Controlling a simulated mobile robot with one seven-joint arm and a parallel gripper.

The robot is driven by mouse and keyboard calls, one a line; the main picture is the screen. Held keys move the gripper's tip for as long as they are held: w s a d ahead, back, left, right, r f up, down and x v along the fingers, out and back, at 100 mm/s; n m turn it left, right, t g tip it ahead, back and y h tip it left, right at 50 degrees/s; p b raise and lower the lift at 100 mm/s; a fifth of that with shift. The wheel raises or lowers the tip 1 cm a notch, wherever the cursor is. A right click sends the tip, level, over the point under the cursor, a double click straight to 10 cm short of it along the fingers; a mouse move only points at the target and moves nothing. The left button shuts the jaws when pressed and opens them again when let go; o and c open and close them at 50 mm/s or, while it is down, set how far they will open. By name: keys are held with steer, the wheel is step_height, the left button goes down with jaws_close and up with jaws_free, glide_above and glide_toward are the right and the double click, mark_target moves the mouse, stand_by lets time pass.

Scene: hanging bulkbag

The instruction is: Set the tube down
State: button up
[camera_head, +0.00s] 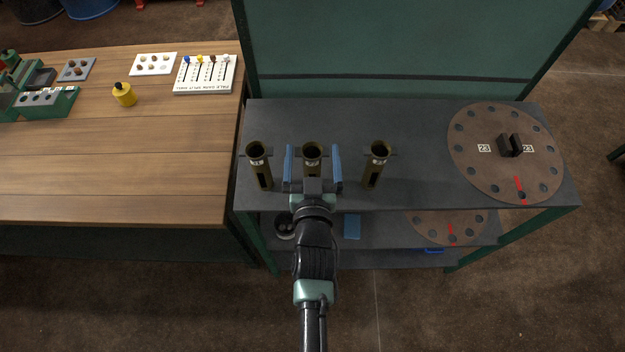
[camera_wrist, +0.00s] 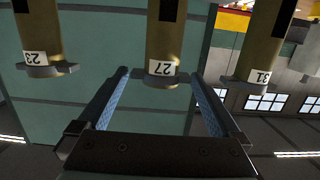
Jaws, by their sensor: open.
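Three brass tubes stand in a row on the dark grey bench top (camera_head: 420,185). Each has a flanged, open upper end. My gripper (camera_head: 312,158) is open, its blue-padded fingers on either side of the middle tube near its upper end. The wrist view shows gaps between the fingers and that tube. The middle tube's foot is hidden behind my gripper.
A brown round plate (camera_head: 475,172) with holes, a black handle and a red mark lies at the bench's right. A lower shelf (camera_head: 385,228) holds another round plate. A wooden table (camera_head: 110,165) adjoins at left, with a yellow weight (camera_head: 124,95) and a white peg board (camera_head: 206,74).

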steer(key=s+r+b, duration=0.1)
steer(key=s+b, duration=0.1)
steer(key=s, duration=0.8)
steer(key=shift+s+r, duration=0.3)
steer(key=w+r+t, duration=0.2)
steer(key=w+r, duration=0.1)
steer(key=r, duration=0.8)
steer(key=w+r+t, duration=0.2)
steer(key=w+r, duration=0.1)
steer(key=r, duration=0.9)
steer(key=w+r+t, duration=0.2)
steer(key=w+r, duration=0.1)
steer(key=r, duration=0.8)
steer(key=s+r+t, duration=0.2)
steer(key=s+r, duration=0.3)
steer(key=r, duration=0.7)
steer(key=s+r+t, duration=0.3)
steer(key=s+r, duration=0.2)
steer(key=r, duration=0.6)
steer(key=shift+s+a+r, duration=0.15)
steer(key=shift+s+r, duration=0.1)
steer(key=shift+r, duration=0.1)
